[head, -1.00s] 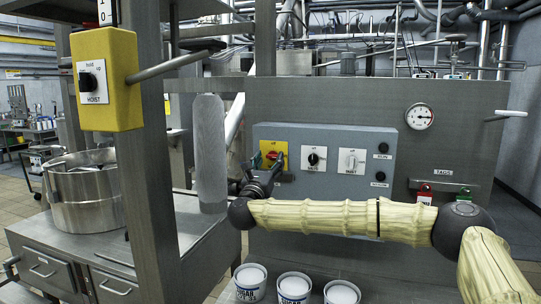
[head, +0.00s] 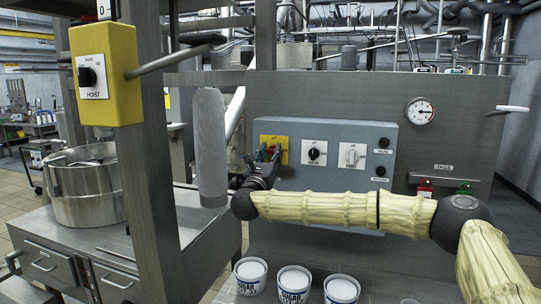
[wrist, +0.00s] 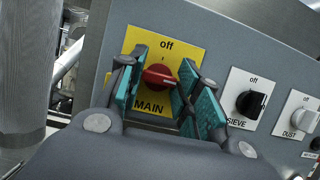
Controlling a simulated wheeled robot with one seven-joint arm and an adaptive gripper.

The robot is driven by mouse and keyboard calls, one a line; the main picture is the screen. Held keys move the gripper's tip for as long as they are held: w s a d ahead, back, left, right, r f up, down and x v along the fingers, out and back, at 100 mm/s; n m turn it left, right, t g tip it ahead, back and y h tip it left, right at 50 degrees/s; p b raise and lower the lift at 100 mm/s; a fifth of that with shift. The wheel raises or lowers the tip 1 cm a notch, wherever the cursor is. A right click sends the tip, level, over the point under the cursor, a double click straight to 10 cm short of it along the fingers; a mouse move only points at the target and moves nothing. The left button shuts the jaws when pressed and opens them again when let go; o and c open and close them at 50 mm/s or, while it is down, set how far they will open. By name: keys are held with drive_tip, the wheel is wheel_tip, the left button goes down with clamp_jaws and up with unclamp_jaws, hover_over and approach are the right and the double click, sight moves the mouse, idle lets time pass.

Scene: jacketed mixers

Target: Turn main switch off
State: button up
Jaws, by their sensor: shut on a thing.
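The main switch (wrist: 160,77) is a red knob on a yellow plate (wrist: 188,42) marked "off" above and "MAIN" below. Its pale pointer line lies roughly sideways, not up at "off". My gripper (wrist: 161,75) has its teal fingers on either side of the knob and is shut on it. In the head view my gripper (head: 268,154) is at the yellow plate (head: 283,141), at the left end of the grey control panel (head: 335,130); the fingers hide most of the knob there.
The black SIEVE switch (wrist: 250,103) and pale DUST switch (wrist: 302,121) sit close to the right. A grey column (head: 209,145) stands just left of the panel. Sugar tubs (head: 294,281) stand below my arm. A yellow hoist box (head: 107,75) is at the left.

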drive_tip(key=shift+f+n+y+b, duration=0.1)
drive_tip(key=shift+n+y+b, duration=0.3)
drive_tip(key=shift+b, duration=0.05)
drive_tip(key=shift+f+n+b, duration=0.1)
drive_tip(key=shift+n+b, duration=0.35)
drive_tip(key=shift+n, duration=0.05)
drive_tip(key=n+y+b, duration=0.2)
drive_tip(key=n+b, duration=0.1)
drive_tip(key=n, duration=0.1)
drive_tip(key=shift+n+t+y, duration=0.3)
drive_tip(key=shift+y, duration=0.1)
drive_tip(key=n+y, duration=0.1)
drive_tip(key=n, duration=0.1)
drive_tip(key=n+y+b, duration=0.1)
drive_tip(key=n, duration=0.2)
drive_tip(key=n+g+y, duration=0.1)
drive_tip(key=n, duration=0.1)
drive_tip(key=shift+d+r+b, duration=0.1)
drive_tip(key=shift+r+b, duration=0.25)
drive_tip(key=n+y, duration=0.1)
drive_tip(key=n, duration=0.1)
drive_tip(key=n+g+p, duration=0.1)
drive_tip(key=n, duration=0.2)
drive_tip(key=shift+r+g+y+p, duration=0.15)
drive_tip(key=shift+g+y+p, duration=0.15)
drive_tip(key=shift+y, duration=0.1)
drive_tip(key=shift+n+g+p, duration=0.6)
drive_tip(key=shift+n+p, duration=0.45)
drive_tip(key=shift+n, duration=0.75)
drive_tip(key=shift+f, duration=0.2)
